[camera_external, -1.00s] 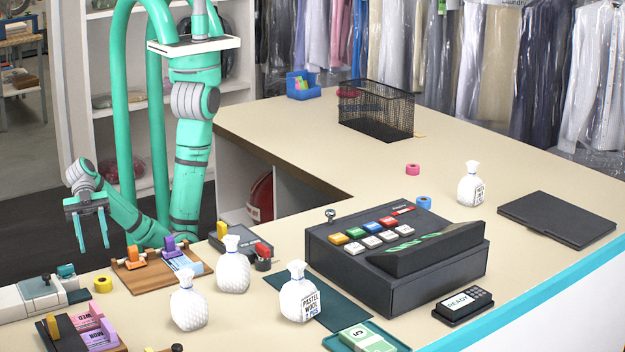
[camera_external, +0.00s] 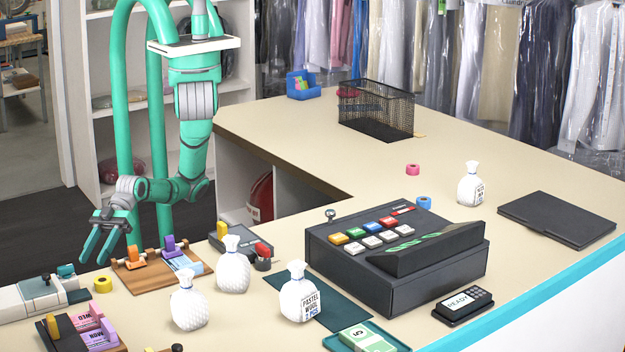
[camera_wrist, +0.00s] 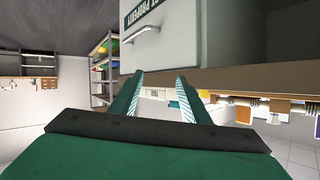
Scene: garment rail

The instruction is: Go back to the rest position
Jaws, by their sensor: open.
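My gripper (camera_external: 103,257) is on the left in the external view, beside the counter's left edge and close to the wooden tray with stamps. Its two green fingers are apart with nothing between them. It also shows in the wrist view (camera_wrist: 160,88), where the parted fingers point toward the counter side. My arm hangs down from the column and bends left at the elbow.
The wooden stamp tray (camera_external: 160,277), a yellow tape roll (camera_external: 103,284) and a white machine (camera_external: 35,297) stand near my gripper. White wrapped bags (camera_external: 188,304), a cash register (camera_external: 395,260) and a wire basket (camera_external: 376,112) are further right on the counter. Dark floor lies left.

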